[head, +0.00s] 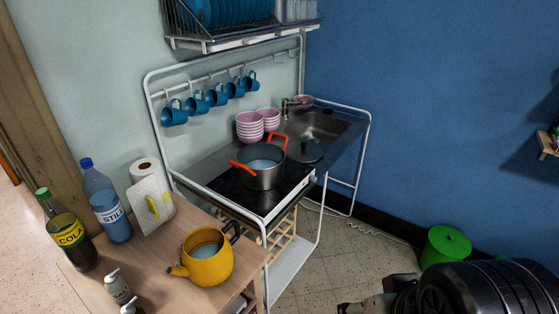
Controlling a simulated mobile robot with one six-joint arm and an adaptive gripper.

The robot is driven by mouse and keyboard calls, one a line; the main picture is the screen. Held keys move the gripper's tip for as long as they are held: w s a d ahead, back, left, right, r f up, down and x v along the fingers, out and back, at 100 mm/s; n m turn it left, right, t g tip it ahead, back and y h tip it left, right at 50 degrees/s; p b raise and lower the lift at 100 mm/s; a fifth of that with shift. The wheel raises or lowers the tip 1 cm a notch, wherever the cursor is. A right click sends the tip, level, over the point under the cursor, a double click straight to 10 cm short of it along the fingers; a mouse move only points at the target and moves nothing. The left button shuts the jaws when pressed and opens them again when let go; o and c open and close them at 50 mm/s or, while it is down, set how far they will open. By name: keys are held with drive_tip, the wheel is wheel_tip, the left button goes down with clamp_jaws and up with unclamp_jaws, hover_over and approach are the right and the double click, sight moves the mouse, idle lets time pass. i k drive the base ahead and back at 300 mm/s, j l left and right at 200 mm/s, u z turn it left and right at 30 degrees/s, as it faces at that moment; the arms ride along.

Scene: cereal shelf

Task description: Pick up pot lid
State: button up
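The pot lid (307,151) looks dark and round with a small knob. It lies on the metal counter just right of the pot, near the sink. The pot (263,176) is grey with orange-red handles and stands open on the black hob, with something pale blue inside. My gripper (350,307) shows only in part at the bottom edge, right of centre. It is well apart from the lid, and its fingers are too cut off to tell whether they are open or shut.
The sink (321,125) is behind the lid, and pink bowls (249,126) stand behind the pot. A white rail frame (369,140) edges the counter. A yellow kettle (207,256) and bottles (106,204) stand on the wooden table. A green bin (446,244) stands on the floor.

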sight(299, 151)
drive_tip(key=i+l+u, duration=0.35)
drive_tip(key=i+l, duration=0.55)
drive_tip(key=i, duration=0.5)
drive_tip(key=i+l+u, duration=0.35)
drive_tip(key=i+l, duration=0.9)
